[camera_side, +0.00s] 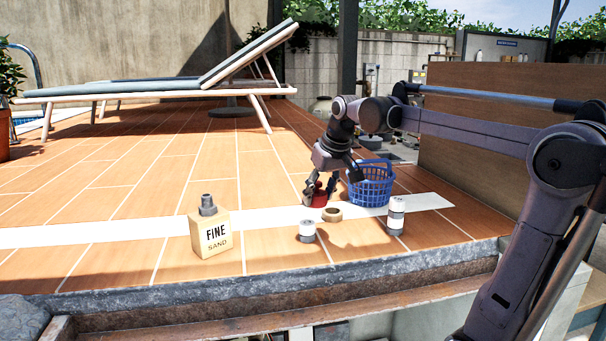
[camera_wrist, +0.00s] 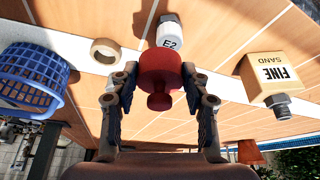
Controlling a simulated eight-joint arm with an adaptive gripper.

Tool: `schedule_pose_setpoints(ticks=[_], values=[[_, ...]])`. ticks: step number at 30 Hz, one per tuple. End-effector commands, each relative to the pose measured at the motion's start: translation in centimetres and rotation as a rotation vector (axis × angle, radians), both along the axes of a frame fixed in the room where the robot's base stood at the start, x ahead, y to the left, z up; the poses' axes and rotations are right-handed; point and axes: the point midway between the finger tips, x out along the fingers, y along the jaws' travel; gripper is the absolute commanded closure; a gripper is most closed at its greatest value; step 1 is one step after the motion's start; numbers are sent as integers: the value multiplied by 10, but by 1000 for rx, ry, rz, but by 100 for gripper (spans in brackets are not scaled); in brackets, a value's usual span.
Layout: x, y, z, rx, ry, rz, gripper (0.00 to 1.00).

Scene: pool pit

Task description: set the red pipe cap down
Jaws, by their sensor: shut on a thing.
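The red pipe cap (camera_side: 320,199) is between the fingers of my gripper (camera_side: 320,193), low over the tiled deck just behind the white strip in the side view. In the wrist view my gripper (camera_wrist: 160,95) is shut on the red cap (camera_wrist: 160,72), a finger on each side. The cap has a wide body and a narrower knob that points toward the wrist camera. I cannot tell whether its underside touches the deck.
A blue basket (camera_side: 371,186) stands close to the right of my gripper. A tan ring (camera_side: 332,213), a small white-labelled cylinder (camera_side: 307,231) and a taller one (camera_side: 396,216) stand in front. A sand box (camera_side: 210,235) with a grey fitting stands left.

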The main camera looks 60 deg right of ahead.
Motion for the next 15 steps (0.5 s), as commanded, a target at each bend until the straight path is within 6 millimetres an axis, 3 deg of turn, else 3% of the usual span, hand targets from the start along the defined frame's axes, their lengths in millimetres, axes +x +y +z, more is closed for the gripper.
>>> schedule_pose_setpoints(ticks=[6,15], values=[[13,11,5,-1,0,208,80],[30,30,-4,-1,1,285,80]])
